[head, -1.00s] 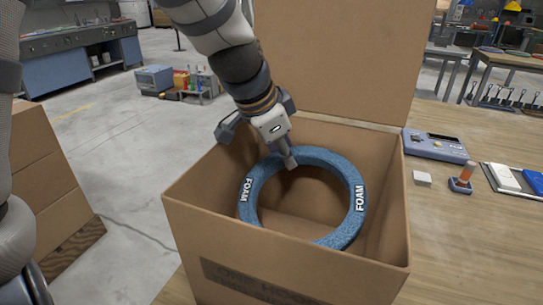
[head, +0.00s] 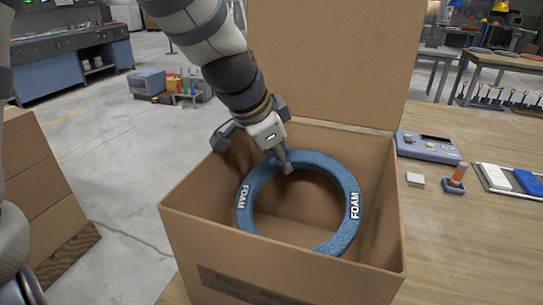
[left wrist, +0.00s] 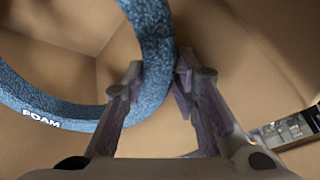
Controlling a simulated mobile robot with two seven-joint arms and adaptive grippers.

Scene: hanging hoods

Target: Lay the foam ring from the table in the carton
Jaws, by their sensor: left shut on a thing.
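The blue foam ring (head: 348,195) with "FOAM" lettering is inside the open carton (head: 280,260), tilted, with its upper edge near the carton's rim. My left gripper (head: 283,162) reaches in from above and is shut on the ring's upper edge. In the left wrist view the ring (left wrist: 152,50) runs between the two fingers (left wrist: 158,85). Whether the ring's lower edge touches the carton floor is hidden by the front wall. My right gripper is not in view.
The carton's raised flap (head: 330,60) stands at the back. Stacked brown boxes (head: 40,190) stand at left.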

